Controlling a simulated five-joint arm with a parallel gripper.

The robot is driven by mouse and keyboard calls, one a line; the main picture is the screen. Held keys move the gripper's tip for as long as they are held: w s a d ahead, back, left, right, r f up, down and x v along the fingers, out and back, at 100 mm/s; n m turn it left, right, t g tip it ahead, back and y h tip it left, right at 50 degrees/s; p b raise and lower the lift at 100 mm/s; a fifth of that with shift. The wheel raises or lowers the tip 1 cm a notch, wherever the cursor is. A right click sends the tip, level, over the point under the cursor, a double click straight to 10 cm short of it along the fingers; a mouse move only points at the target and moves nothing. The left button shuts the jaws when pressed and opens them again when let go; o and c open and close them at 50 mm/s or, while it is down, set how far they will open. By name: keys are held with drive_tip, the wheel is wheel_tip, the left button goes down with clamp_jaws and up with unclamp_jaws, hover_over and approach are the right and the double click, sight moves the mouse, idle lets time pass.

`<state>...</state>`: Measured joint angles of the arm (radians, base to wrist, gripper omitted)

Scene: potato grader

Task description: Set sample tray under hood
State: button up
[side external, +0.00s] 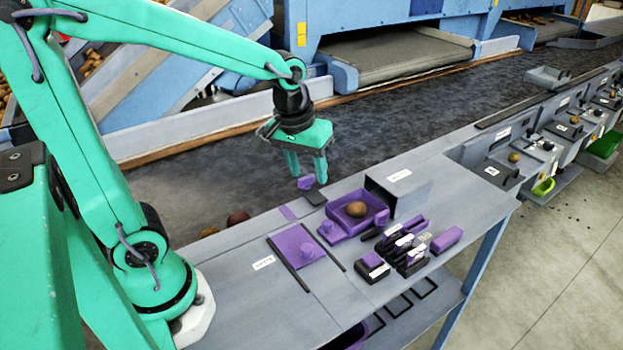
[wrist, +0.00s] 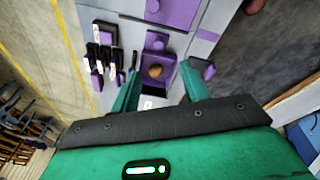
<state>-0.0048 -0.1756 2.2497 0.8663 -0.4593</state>
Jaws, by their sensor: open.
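The sample tray is a purple square tray (side external: 342,225) holding one brown potato (side external: 355,209), with a round knob at its front left. It lies on the grey bench just outside the dark open side of a grey box-like hood (side external: 405,190). My gripper (side external: 307,168) is open and empty above the bench's back edge, left of the tray. In the wrist view, the tray (wrist: 168,60) shows between and beyond the spread fingers of my gripper (wrist: 160,88). There the hood is mostly hidden, with its white label low between the fingers.
A small purple block on a black base (side external: 306,184) stands below my gripper. A flat purple plate with a knob (side external: 295,245) lies between black rails at front left. Several purple and black blocks (side external: 405,247) crowd the bench in front of the hood. A dark conveyor belt runs behind.

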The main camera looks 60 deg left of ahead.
sight(328, 222)
drive_tip(key=w+f+n, duration=0.1)
drive_tip(key=w+f, duration=0.1)
drive_tip(key=w+f+n+g, duration=0.1)
drive_tip(key=f, duration=0.2)
drive_tip(key=w+f+n+g, duration=0.1)
drive_tip(key=w+f, duration=0.1)
drive_tip(key=f, duration=0.1)
drive_tip(key=shift+w+f+n, duration=0.25)
drive_tip(key=shift+w+n, duration=0.05)
drive_tip(key=shift+f, duration=0.15)
drive_tip(key=shift+f, duration=3.75)
drive_tip(key=shift+c, duration=0.5)
clamp_jaws()
